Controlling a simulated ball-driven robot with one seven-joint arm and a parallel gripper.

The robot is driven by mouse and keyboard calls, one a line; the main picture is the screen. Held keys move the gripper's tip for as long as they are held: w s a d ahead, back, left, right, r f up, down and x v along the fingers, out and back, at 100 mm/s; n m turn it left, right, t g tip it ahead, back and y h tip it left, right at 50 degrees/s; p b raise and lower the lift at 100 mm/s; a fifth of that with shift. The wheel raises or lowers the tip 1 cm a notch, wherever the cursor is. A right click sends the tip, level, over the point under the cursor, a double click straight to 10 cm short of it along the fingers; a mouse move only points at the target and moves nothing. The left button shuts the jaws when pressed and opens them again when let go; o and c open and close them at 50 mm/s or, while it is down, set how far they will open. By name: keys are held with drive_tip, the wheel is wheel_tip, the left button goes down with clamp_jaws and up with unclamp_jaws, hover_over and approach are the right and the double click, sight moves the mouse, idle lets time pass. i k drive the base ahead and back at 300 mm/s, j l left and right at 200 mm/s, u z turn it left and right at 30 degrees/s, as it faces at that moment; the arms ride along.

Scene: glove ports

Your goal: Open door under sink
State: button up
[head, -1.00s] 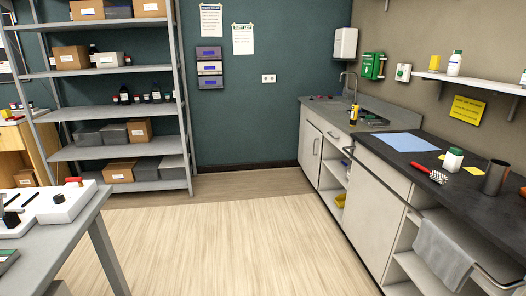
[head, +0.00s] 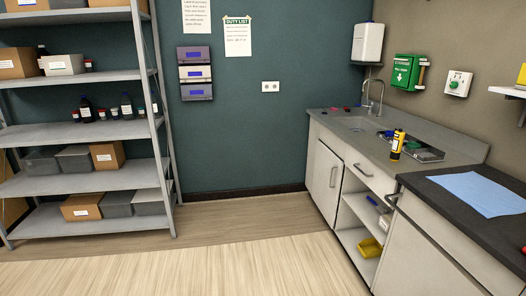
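The sink (head: 357,124) is set in a grey counter in the far right corner, with a curved metal tap (head: 374,92) behind it. Under it is a light grey cabinet door (head: 323,172) with a vertical metal handle (head: 333,177) near its right edge. The door looks shut. To its right are a drawer front (head: 364,173) with a bar handle and open shelves below, holding a yellow item (head: 370,247). My gripper is not in view.
A black counter (head: 463,197) with a cabinet below stands at the near right. A metal shelf rack (head: 84,180) with boxes and bottles stands at the left. The wooden floor (head: 210,262) between them is clear. A yellow-and-black bottle (head: 397,144) stands by the sink.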

sight(328, 169)
drive_tip(key=i, duration=1.95)
drive_tip(key=i+z, duration=0.1)
drive_tip(key=i, duration=0.5)
drive_tip(key=i+j+z, duration=0.1)
drive_tip(key=i, duration=0.55)
drive_tip(key=i+j+z, duration=0.1)
drive_tip(key=i, duration=0.5)
drive_tip(key=i+j+z, duration=0.2)
drive_tip(key=i, duration=0.2)
